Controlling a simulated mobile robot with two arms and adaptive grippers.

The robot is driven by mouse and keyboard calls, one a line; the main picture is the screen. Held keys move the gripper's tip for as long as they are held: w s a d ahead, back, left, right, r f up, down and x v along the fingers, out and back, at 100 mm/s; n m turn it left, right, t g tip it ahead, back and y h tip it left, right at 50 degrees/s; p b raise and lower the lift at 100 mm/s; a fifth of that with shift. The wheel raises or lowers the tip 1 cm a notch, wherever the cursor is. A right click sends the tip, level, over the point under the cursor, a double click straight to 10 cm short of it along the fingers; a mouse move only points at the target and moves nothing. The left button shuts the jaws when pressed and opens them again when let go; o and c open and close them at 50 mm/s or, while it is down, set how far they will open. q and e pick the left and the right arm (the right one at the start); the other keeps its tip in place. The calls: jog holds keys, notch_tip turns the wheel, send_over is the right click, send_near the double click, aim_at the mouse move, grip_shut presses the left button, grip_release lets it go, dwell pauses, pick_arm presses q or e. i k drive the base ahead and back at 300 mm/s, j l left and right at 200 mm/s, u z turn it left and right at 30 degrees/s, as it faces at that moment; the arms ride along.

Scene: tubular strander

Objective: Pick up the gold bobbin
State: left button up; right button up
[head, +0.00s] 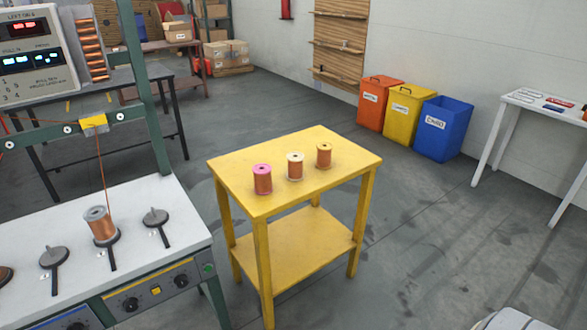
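The gold bobbin (324,156) stands upright on the yellow table (250,207), wound with copper-coloured wire between gold flanges. It is the rightmost and farthest of three bobbins in a slanting row. A cream-flanged bobbin (295,167) stands to its left, and a pink-flanged bobbin (262,180) stands farther left. The three stand apart from each other. Neither of my grippers shows in the head view.
The strander bench (170,220) on the left holds a grey bobbin (101,226) on a spindle and empty spindles. Orange, yellow and blue bins (444,128) stand by the wall. A white table (520,98) is at right. Floor around the yellow table's right side is clear.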

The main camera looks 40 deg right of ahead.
aim_at(325, 149)
jog(key=z, duration=1.35)
jog(key=i+l+u, duration=0.15)
jog(key=i+l, duration=0.2)
